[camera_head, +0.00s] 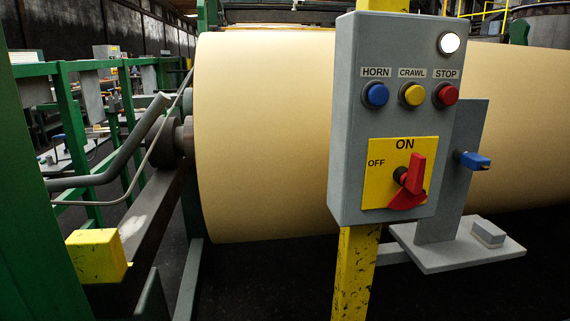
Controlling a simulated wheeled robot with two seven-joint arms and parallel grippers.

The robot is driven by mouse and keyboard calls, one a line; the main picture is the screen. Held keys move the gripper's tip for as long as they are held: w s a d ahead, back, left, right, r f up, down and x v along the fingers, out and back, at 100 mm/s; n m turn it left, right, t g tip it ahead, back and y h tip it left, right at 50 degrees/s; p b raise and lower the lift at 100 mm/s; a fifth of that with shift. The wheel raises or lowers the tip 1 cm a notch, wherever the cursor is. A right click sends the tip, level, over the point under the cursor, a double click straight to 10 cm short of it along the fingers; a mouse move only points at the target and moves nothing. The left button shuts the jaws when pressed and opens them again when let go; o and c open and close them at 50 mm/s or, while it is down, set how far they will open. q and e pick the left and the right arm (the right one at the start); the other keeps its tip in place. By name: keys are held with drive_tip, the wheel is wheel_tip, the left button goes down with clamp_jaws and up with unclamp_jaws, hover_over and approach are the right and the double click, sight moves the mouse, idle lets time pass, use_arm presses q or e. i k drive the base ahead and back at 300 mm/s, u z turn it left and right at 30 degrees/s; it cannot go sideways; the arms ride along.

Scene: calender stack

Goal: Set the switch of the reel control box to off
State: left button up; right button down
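The grey reel control box (348,130) is mounted on a yellow post in the middle right of the head view. Its red rotary switch (412,175) sits on a yellow plate (377,184) on the lower front. The plate reads ON at the top and OFF at the upper left. The upper part of the red handle points up and slightly right, nearer to ON than to OFF. Neither of my grippers is in view.
Above the switch are a blue HORN button (376,94), a yellow CRAWL button (413,94), a red STOP button (446,94) and a white lamp (448,43). A large tan paper roll (265,140) stands behind. A grey bracket (465,250) with a blue handle (475,160) is at right.

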sight(416, 185)
drive_tip(key=u, duration=1.1)
drive_tip(key=k, duration=0.45)
drive_tip(key=z, duration=0.5)
